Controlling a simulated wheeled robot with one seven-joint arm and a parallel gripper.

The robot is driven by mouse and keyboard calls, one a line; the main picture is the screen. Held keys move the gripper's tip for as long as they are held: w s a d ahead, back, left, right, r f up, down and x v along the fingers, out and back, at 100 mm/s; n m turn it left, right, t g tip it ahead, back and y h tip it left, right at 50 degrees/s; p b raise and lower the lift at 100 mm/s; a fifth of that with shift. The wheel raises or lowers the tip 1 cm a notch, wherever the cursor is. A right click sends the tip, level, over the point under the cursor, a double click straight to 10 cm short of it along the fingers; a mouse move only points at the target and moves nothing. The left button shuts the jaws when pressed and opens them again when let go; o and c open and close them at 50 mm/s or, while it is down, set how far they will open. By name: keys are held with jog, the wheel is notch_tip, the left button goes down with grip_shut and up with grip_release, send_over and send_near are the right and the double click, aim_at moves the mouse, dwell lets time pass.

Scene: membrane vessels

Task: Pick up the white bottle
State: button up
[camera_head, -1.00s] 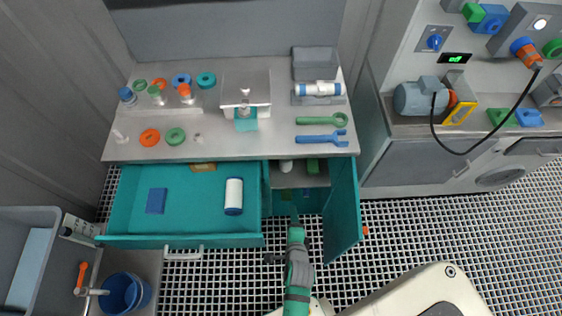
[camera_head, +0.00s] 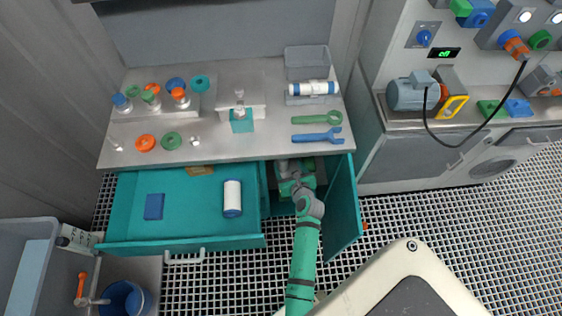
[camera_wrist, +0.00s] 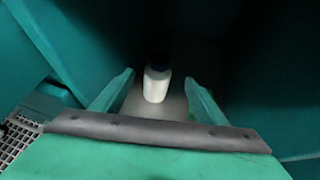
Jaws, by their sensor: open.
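The white bottle (camera_wrist: 156,84) stands on the floor of the dark cupboard compartment, with a dark top. In the wrist view it shows ahead of my gripper (camera_wrist: 155,90), between the two green fingers. The fingers are open, one on each side of the line to the bottle, and nothing is held. In the head view my green arm reaches into the open cupboard under the bench, and the fingertips are hidden. Only a small pale part, perhaps the bottle (camera_head: 283,165), shows there beside the arm.
The teal cupboard door (camera_head: 342,210) stands open right of my arm. The open drawer (camera_head: 188,240) is to the left, holding a white-and-blue cylinder (camera_head: 232,197) and a blue block (camera_head: 154,206). The bench top (camera_head: 240,148) overhangs the compartment. Compartment walls are close on both sides.

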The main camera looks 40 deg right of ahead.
aim_at(282, 161)
jog(key=shift+x, duration=3.25)
jog(key=shift+a, duration=0.2)
jog(key=shift+c, duration=0.2)
jog(key=c, duration=1.4)
